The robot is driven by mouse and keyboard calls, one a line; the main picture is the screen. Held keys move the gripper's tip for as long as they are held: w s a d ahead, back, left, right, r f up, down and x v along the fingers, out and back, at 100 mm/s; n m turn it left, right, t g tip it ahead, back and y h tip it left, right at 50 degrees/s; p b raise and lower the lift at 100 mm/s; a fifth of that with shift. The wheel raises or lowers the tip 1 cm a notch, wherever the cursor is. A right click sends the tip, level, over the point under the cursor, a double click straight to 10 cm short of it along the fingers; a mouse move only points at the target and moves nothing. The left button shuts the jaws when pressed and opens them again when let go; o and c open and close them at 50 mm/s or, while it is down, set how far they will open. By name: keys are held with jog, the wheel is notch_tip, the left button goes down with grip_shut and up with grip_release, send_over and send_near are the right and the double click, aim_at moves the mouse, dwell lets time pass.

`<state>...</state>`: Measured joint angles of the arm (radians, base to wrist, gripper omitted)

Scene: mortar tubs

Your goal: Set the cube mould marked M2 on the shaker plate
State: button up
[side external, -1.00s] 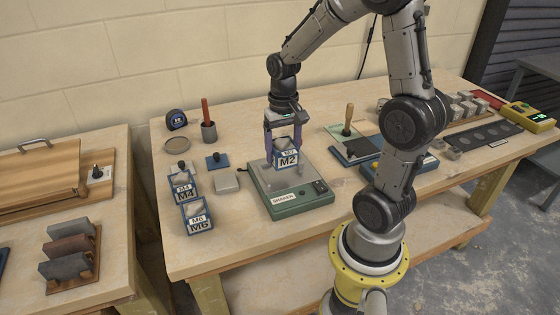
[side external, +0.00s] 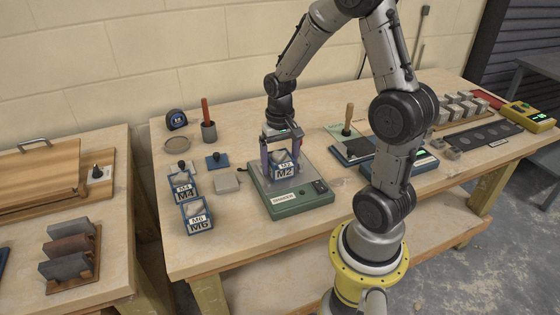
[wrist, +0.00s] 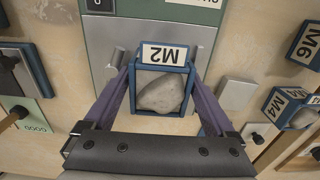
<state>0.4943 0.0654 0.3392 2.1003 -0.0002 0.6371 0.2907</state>
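The cube mould M2 (side external: 284,172) is a blue open-topped frame with a white label and a grey lump inside. It also shows in the wrist view (wrist: 164,54). It is upright, low over the middle of the shaker plate (side external: 260,181), and looks to be down on it; the contact line is hard to see. The plate tops the green shaker (side external: 302,206). My gripper (side external: 282,163) points down with one finger on each side of the mould. In the wrist view both fingers (wrist: 161,68) meet its side walls, closed on it.
A trowel-like handled tool (side external: 348,120) and dark pads lie to the right. A cup with a red-handled tool (side external: 208,131) stands behind.

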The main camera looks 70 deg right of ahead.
aim_at(280, 158)
notch_tip(280, 158, up, 12)
jog(key=s+a+r+n+t, duration=0.2)
jog(key=s+a+n, duration=0.2)
jog(key=a, duration=0.3)
jog(key=s+a+r+n+t, duration=0.2)
jog(key=s+a+n+t, duration=0.1)
jog(key=s+a+n, duration=0.2)
jog(key=s+a, duration=0.1)
jog(key=a, duration=0.1)
jog(key=shift+s+a+r+t, duration=0.25)
jog(key=shift+s+a+t, duration=0.05)
dwell(1.0)
